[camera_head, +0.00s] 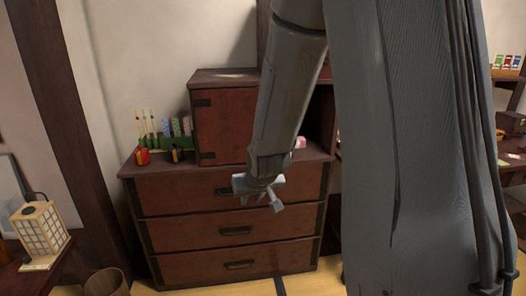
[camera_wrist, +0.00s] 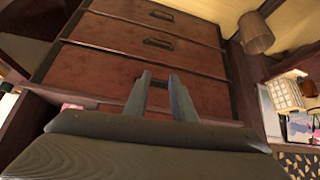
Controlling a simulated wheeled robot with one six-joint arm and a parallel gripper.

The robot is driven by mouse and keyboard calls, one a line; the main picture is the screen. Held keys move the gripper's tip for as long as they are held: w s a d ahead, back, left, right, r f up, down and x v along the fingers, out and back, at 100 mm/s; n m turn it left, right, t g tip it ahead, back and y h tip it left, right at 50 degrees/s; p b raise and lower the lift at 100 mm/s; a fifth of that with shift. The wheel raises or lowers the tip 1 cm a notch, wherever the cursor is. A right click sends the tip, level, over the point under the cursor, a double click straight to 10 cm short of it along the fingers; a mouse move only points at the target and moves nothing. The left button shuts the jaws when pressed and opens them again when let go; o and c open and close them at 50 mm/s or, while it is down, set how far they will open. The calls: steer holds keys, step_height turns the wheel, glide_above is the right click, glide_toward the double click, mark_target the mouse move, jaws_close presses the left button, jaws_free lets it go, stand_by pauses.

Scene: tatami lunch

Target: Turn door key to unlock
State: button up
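The dark red cabinet door (camera_head: 223,128) is on the upper box of a wooden chest, left of my arm in the head view. It looks shut. No door key or keyhole can be made out in either view; my arm covers the right side of the door. My gripper (camera_head: 259,195) is below the door, in front of the top drawer. In the wrist view my gripper (camera_wrist: 162,80) has its two fingers apart, with nothing between them. The drawer fronts lie behind them.
The chest (camera_head: 230,215) has several drawers with dark handles. Small items in a green holder (camera_head: 165,138) stand on its top, left of the door. A paper lantern (camera_head: 42,235) is at left, with a bin (camera_head: 107,284) near it. My column blocks the right middle.

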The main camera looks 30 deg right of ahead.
steer(key=w+d+r+m+t+h+b, duration=0.1)
steer(key=w+d+r+t+h, duration=0.1)
steer(key=w+d+t, duration=0.3)
steer(key=w+d+r+t+h+b, duration=0.2)
steer(key=w+d+t, duration=0.3)
steer(key=w+d, duration=0.7)
steer(key=shift+w+m, duration=0.4)
steer(key=shift+w, duration=2.85)
steer(key=shift+a, duration=0.1)
jaws_close()
